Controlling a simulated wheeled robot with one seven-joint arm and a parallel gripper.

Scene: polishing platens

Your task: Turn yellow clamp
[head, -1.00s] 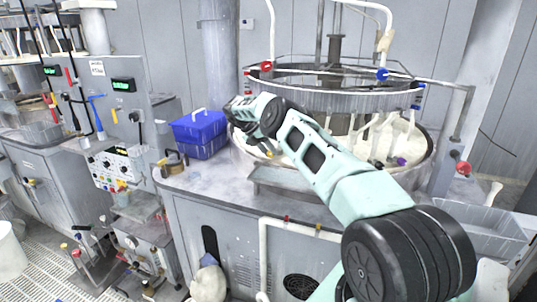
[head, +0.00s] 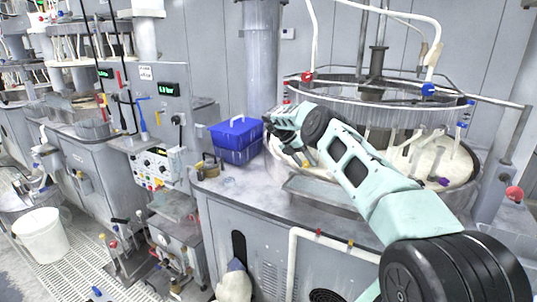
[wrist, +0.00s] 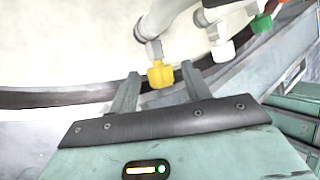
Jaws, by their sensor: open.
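The yellow clamp (wrist: 161,75) is a small blocky yellow piece on the end of a pale pipe, at the dark rim of the round basin in the wrist view. My gripper (wrist: 160,69) is open, with one finger on each side of the clamp. The clamp sits between the fingertips, and I see gaps on both sides. In the head view my arm reaches over the left rim of the polishing basin (head: 458,184), and the fingers are hidden there.
A white clamp (wrist: 222,50) and a green clamp (wrist: 261,23) are to the right of the yellow one. In the head view a blue box (head: 236,140) stands on the grey worktop left of my arm. A white bucket (head: 42,238) is on the floor.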

